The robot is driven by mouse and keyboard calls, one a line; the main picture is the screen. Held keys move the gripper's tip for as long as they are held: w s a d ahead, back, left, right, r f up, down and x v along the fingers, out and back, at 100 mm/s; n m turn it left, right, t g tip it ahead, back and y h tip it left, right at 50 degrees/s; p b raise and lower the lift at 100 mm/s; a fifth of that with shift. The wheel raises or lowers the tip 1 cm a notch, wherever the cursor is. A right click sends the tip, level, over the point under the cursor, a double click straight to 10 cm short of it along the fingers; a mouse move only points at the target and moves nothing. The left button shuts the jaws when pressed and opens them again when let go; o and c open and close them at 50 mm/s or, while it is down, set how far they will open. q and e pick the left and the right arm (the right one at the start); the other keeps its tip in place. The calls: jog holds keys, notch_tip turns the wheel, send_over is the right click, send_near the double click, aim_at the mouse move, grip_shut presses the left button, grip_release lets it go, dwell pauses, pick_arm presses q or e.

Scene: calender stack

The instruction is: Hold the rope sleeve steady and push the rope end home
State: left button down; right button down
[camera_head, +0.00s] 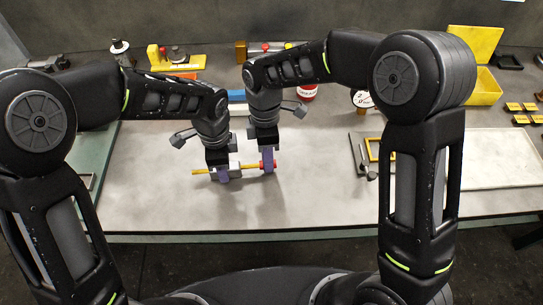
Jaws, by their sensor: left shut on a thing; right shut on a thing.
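My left gripper (222,176) is shut on a small grey piece (236,171), which looks like the rope sleeve. A thin yellow rope (199,172) sticks out to the left of it. My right gripper (268,170) is shut on a thin yellow rope end with a red part (262,165) beside the fingers. The two held pieces lie roughly in one line, just above the table. A thin yellow stretch shows between the grippers. The fingers hide much of both pieces, so I cannot tell how deep the rope sits in the sleeve.
The grey table (310,205) is clear in front of the grippers. Behind stand a yellow block fixture (157,57), a blue item (236,96) and a small dial (361,99). At right are a yellow bin (484,85), a pale tray (500,160) and a yellow frame (374,150).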

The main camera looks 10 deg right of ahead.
jog(key=shift+a, duration=1)
jog(key=c, duration=1.3)
grip_release()
jog(key=shift+d, duration=0.1)
jog(key=shift+o, duration=0.2)
notch_tip(320, 180, up, 12)
jog(key=w, duration=0.2)
jog(key=shift+w, duration=0.15)
jog(key=shift+f, duration=0.1)
